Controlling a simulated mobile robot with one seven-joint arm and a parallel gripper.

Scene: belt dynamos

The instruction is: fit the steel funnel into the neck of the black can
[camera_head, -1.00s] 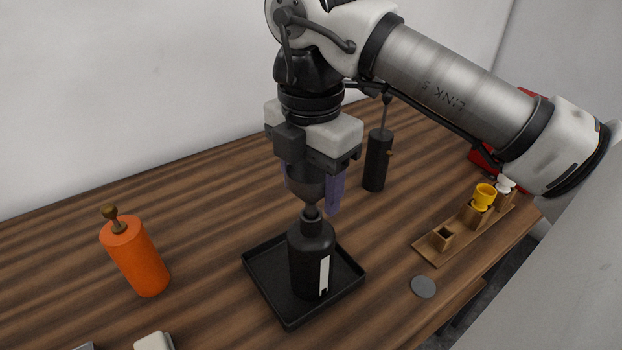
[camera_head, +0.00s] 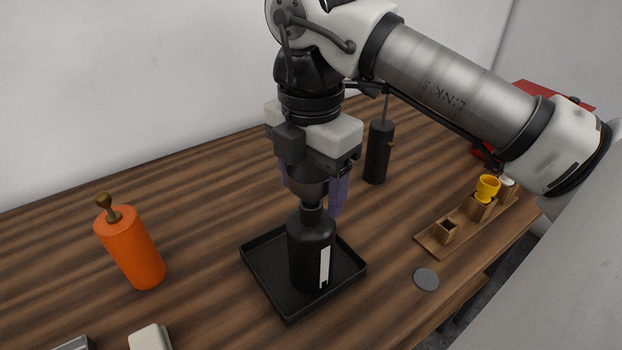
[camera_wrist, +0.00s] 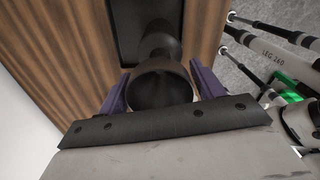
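The steel funnel (camera_head: 307,186) is upright between the purple fingers of my gripper (camera_head: 312,188), straight above the black can. In the wrist view the funnel (camera_wrist: 160,88) shows its round dark mouth, with a finger of my gripper (camera_wrist: 161,90) against each side. The black can (camera_head: 311,255) stands upright, with a white label strip, in a black square tray (camera_head: 268,293). The funnel's narrow lower end meets the can's neck (camera_head: 311,213). Its spout is hidden, seemingly inside the neck; I cannot tell how deep it sits.
An orange canister (camera_head: 131,250) with a brown knob stands at left. A black pump-like cylinder (camera_head: 378,152) is behind the can. At right are a wooden rack (camera_head: 432,246) with a yellow cup (camera_head: 487,188), and a grey disc (camera_head: 426,279).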

